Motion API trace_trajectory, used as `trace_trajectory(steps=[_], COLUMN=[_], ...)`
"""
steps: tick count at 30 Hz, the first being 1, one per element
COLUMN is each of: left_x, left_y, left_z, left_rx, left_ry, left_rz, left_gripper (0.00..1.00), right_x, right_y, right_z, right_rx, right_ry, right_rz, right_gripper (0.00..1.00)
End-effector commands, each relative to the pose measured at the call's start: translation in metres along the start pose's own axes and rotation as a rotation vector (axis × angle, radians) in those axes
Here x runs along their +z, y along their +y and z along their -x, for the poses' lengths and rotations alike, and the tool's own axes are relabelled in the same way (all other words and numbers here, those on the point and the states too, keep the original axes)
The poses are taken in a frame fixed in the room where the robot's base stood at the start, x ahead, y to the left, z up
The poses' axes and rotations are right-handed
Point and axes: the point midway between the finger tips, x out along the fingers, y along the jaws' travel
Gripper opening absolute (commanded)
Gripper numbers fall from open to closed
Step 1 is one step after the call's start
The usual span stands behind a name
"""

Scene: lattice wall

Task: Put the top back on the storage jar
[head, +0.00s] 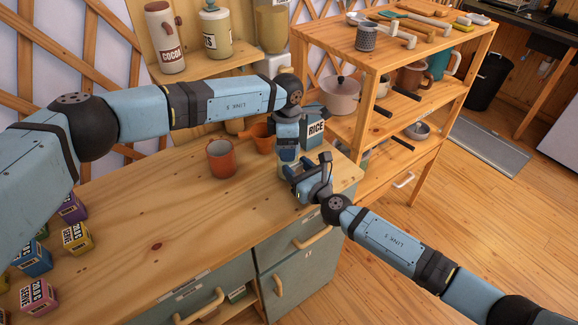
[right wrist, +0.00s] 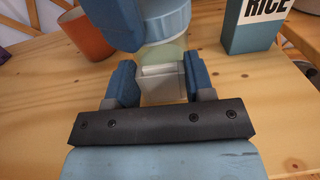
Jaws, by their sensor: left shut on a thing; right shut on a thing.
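The storage jar (head: 286,168) is a small pale vessel standing near the right end of the wooden counter, partly hidden by my grippers. In the right wrist view the jar (right wrist: 162,86) is between the two blue fingers of my right gripper (head: 306,177), which is shut on it. My left gripper (head: 288,152) points down right above the jar. A pale green patch shows at the jar's upper end; I cannot tell whether top and jar touch.
An orange-red mug (head: 222,158), an orange pot (head: 262,138) and a RICE box (head: 315,130) stand close by. Several small coloured boxes (head: 77,238) lie at the counter's left. A wooden shelf (head: 410,85) with cookware stands behind. The counter's middle is clear.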

Motion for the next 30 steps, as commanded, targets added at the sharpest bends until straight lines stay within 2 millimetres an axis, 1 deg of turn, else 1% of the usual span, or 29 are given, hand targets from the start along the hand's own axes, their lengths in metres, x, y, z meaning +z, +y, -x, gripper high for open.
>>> trace_trajectory(steps=[1, 5, 6, 8, 9, 16, 19, 23, 27, 30], left_x=[0.003, 0.003, 0.003, 0.003, 0.003, 0.002, 0.001, 0.001, 0.001, 0.001], left_y=[-0.002, -0.003, -0.003, -0.002, -0.002, -0.001, -0.001, 0.000, 0.000, -0.001], left_z=[-0.001, -0.001, -0.001, 0.000, 0.000, 0.000, 0.004, 0.018, 0.037, 0.045], left_rx=[-0.003, -0.004, -0.004, -0.003, -0.003, -0.001, 0.000, 0.001, 0.001, 0.000], left_ry=[-0.004, -0.004, -0.004, -0.004, -0.003, -0.002, -0.002, -0.002, -0.002, -0.001], left_rz=[-0.004, -0.005, -0.005, -0.004, -0.004, -0.002, -0.002, -0.003, -0.002, -0.002], left_gripper=[0.42, 0.42, 0.77, 0.91, 0.96, 0.96, 0.96, 0.96, 0.96, 0.96], right_x=[0.001, 0.001, 0.001, 0.001, 0.001, 0.001, 0.001, 0.001, 0.000, 0.000], right_y=[0.001, 0.001, 0.001, 0.001, 0.001, 0.001, 0.001, 0.000, 0.000, 0.000], right_z=[-0.001, -0.001, -0.001, -0.001, -0.001, 0.000, 0.000, 0.000, 0.000, 0.000], right_rx=[0.002, 0.002, 0.002, 0.002, 0.002, 0.001, 0.001, 0.001, 0.001, 0.001], right_ry=[-0.001, -0.001, -0.001, -0.001, -0.001, -0.001, -0.001, -0.001, -0.001, -0.001], right_rz=[-0.001, -0.001, -0.001, -0.001, -0.001, 0.000, 0.000, 0.000, 0.000, 0.000], right_gripper=[0.00, 0.00, 0.00, 0.00, 0.00, 0.00, 0.00, 0.00, 0.00, 0.00])
